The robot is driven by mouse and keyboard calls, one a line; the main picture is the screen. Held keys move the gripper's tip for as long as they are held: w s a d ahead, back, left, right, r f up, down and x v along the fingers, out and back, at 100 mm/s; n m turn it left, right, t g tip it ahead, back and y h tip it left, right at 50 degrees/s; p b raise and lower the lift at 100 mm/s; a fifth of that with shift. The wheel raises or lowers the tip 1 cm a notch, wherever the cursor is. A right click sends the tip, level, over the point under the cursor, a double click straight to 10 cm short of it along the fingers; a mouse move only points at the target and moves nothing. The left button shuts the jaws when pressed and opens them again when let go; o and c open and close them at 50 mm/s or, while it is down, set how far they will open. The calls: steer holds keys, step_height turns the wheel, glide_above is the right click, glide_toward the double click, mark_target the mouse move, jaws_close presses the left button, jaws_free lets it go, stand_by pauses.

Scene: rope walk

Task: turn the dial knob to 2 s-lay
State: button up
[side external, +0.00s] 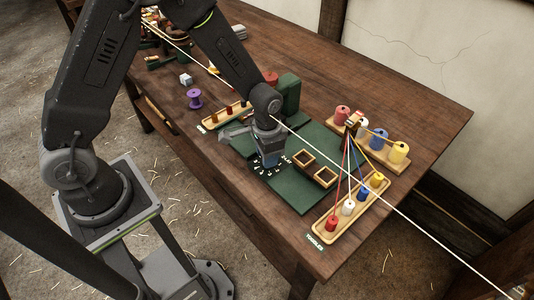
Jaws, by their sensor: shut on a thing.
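My gripper (269,158) points down at the dial on the dark green panel (290,195). Its jaws are shut on the dial knob, which they and the wrist hide from this side. White dial marks (262,172) show on the panel around and below the fingertips. A small white label sits just right of the jaws, too small to read surely. Which mark the knob points to cannot be told.
A tray of coloured bobbins (348,208) is at the front right, another tray (370,146) behind. A taut white rope (400,212) crosses the table. A purple spool (195,98) stands at left.

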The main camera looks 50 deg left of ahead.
steer(key=shift+w, duration=0.1)
steer(key=o, duration=0.9)
step_height(320, 180, up, 14)
steer(key=shift+f, duration=0.1)
steer(key=s+a+r+n+t, duration=0.1)
steer(key=s+r+t, duration=0.1)
steer(key=s+r, duration=0.2)
steer(key=s+a+r+n+t, duration=0.1)
steer(key=s+a+r, duration=0.1)
steer(key=s+r, duration=0.2)
steer(key=s+a+r+n+t, duration=0.1)
steer(key=s+r+t, duration=0.1)
steer(key=s+r, duration=0.3)
steer(key=shift+s+a+n+t, duration=0.15)
steer(key=shift+s+n, duration=0.05)
steer(key=shift+s, duration=0.9)
steer(key=shift+s+a+n+t, duration=0.15)
steer(key=shift+s+n, duration=0.05)
steer(key=shift+s, duration=0.85)
